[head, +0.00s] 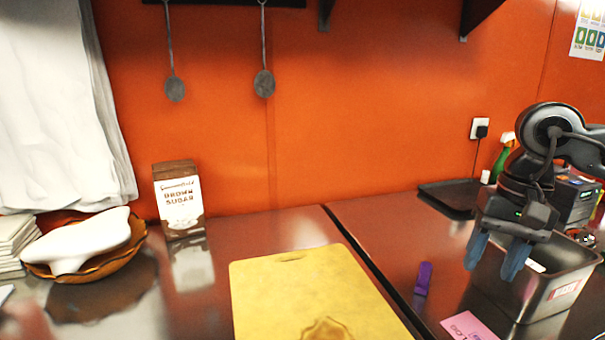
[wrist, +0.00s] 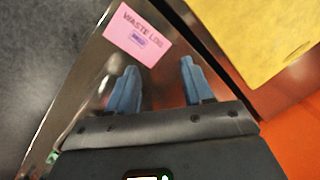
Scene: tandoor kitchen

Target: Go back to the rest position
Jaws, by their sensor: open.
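My gripper (head: 491,271) is at the right in the head view, with its two blue fingers pointing down and spread apart. It hangs in front of and above the metal bin (head: 545,300) on the right counter. In the wrist view my gripper (wrist: 158,68) also shows open, with nothing between its fingers. The pink waste log card (wrist: 140,33) lies beyond the fingertips there, and the yellow board (wrist: 255,40) is at upper right.
A purple object (head: 423,278) and the pink card (head: 468,327) lie on the right counter. The yellow cutting board (head: 300,290) covers the middle. A brown sugar box (head: 180,205) and a bowl (head: 105,258) stand left. A dark tray (head: 450,197) and green spray bottle (head: 500,160) are behind.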

